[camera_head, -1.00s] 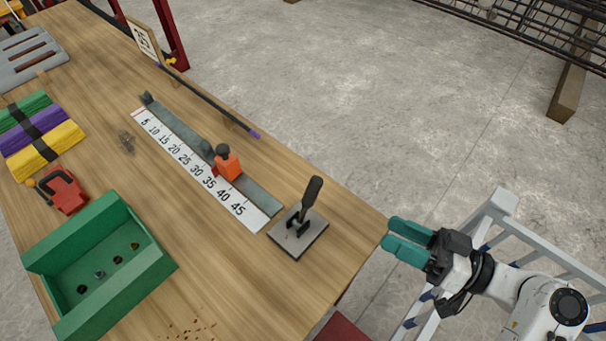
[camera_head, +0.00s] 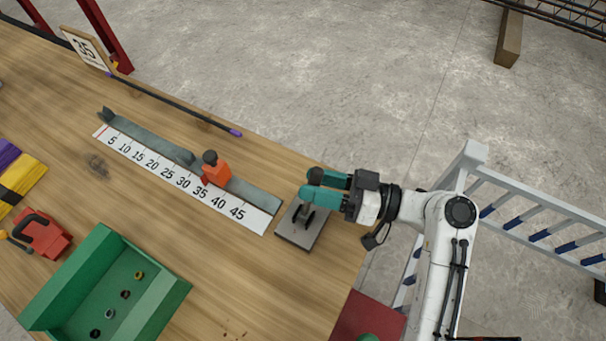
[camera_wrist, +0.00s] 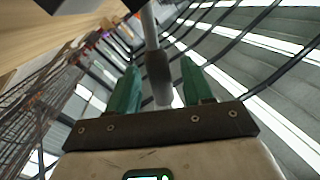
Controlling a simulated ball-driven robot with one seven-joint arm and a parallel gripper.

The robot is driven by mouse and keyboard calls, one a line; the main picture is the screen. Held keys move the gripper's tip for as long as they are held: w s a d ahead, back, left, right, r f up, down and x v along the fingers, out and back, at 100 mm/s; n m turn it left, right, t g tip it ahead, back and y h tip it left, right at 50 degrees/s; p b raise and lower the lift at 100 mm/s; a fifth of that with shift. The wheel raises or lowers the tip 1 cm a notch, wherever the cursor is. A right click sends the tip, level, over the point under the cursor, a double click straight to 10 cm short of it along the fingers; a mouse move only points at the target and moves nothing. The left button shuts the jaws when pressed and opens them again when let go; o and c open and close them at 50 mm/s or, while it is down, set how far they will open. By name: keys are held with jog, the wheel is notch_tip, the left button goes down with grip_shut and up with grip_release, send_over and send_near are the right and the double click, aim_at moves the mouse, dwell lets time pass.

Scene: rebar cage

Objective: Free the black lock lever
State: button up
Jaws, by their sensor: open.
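The black lever (camera_head: 315,175) stands on a small grey plate (camera_head: 296,235) at the right end of the table. My gripper (camera_head: 322,187) reaches in from the right, its teal fingers open at the lever and partly hiding it. In the wrist view the lever's dark grip (camera_wrist: 158,78) on a grey rod lies between the two spread fingers, with a gap visible on each side. An orange stop block (camera_head: 216,172) with a black knob sits on the grey rail beside the numbered scale (camera_head: 185,181).
A green bin (camera_head: 45,300) with several small round items stands at the front left. A red clamp-like tool (camera_head: 45,235) lies left of it. A dark bar with purple ends (camera_head: 180,110) lies along the back edge. A grey railing (camera_head: 530,205) stands right of the table.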

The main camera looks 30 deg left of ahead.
jog(key=shift+x, duration=1.45)
grip_shut()
